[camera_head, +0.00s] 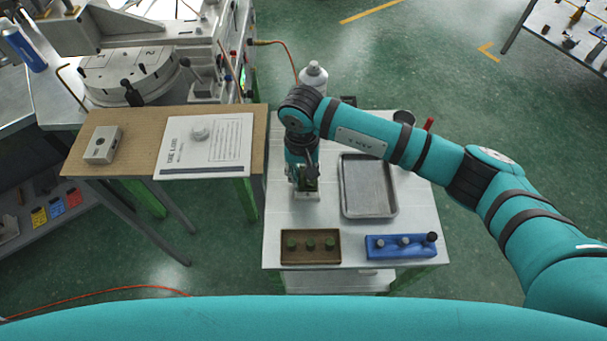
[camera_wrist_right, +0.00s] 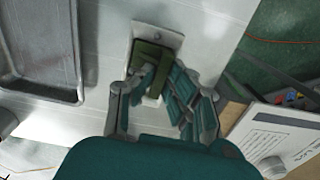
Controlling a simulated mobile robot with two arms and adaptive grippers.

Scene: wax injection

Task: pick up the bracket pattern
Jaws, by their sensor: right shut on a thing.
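The bracket pattern, a dark green piece (camera_wrist_right: 150,55), is at the grey-white plate (camera_wrist_right: 168,38) on the white table. The plate also shows in the head view (camera_head: 307,197). My right gripper (camera_wrist_right: 163,88) points down there, its fingers shut on the green piece. The fingers hide part of the piece, and I cannot tell whether it is still touching the plate. In the head view the right gripper (camera_head: 306,177) is over the left part of the white table. My left gripper is not in view.
A metal tray (camera_head: 368,213) lies right of the gripper. A brown holder (camera_head: 311,260) with green knobs and a blue holder (camera_head: 376,254) with pegs sit at the near edge. A white bottle (camera_head: 314,76) stands behind. A wooden table (camera_head: 140,152) with a paper sheet (camera_head: 220,155) is left.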

